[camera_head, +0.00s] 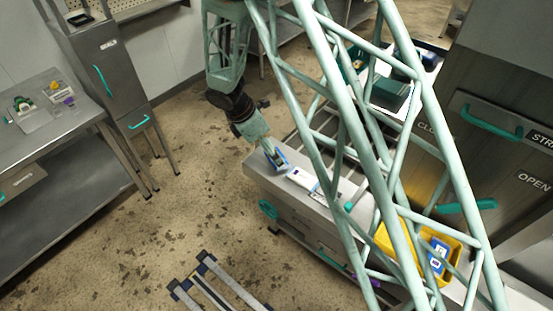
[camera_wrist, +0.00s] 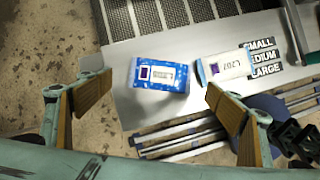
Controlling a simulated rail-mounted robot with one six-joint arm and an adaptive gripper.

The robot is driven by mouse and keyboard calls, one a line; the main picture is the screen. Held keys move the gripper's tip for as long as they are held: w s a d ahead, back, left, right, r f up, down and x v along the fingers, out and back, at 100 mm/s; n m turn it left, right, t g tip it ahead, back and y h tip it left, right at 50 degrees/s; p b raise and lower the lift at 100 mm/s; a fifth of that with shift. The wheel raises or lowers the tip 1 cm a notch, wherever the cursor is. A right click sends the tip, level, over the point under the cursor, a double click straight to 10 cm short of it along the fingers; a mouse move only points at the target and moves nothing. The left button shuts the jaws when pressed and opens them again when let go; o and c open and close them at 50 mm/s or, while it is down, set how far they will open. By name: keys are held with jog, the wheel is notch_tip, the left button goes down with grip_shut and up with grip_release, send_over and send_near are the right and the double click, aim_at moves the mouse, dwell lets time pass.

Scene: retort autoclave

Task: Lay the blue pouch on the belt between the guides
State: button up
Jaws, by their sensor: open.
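The blue pouch (camera_wrist: 158,76) with a white label lies flat on a grey metal top (camera_wrist: 130,108). It also shows in the head view (camera_head: 280,158), partly hidden by my gripper. My gripper (camera_wrist: 159,82) is open and empty, with its tan-padded fingers apart on either side of the pouch in the wrist view. In the head view my gripper (camera_head: 272,150) is right over the pouch end of the top; whether it touches cannot be told. Parallel light rails (camera_head: 212,280) are at the bottom of the head view; I cannot tell whether these are the guides.
A yellow bin (camera_head: 455,249) holds a blue and white pouch. A steel bench (camera_head: 60,130) stands at left. My lattice structure blocks much of the head view.

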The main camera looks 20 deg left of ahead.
jog(key=shift+x, duration=2.2)
jog(key=shift+c, duration=0.2)
jog(key=c, duration=1)
jog(key=shift+r, duration=0.2)
jog(key=shift+r, duration=1.65)
jog(key=s+d, duration=0.2)
jog(key=s, duration=0.2)
jog(key=s+d+b, duration=0.1)
jog(key=s+d, duration=0.2)
jog(key=s, duration=0.2)
jog(key=s+d+r+b, duration=0.1)
jog(key=s+d, duration=0.2)
jog(key=s, duration=0.1)
jog(key=shift+s+d+r, duration=0.15)
jog(key=shift+s+d, duration=0.1)
jog(key=shift+s, duration=0.15)
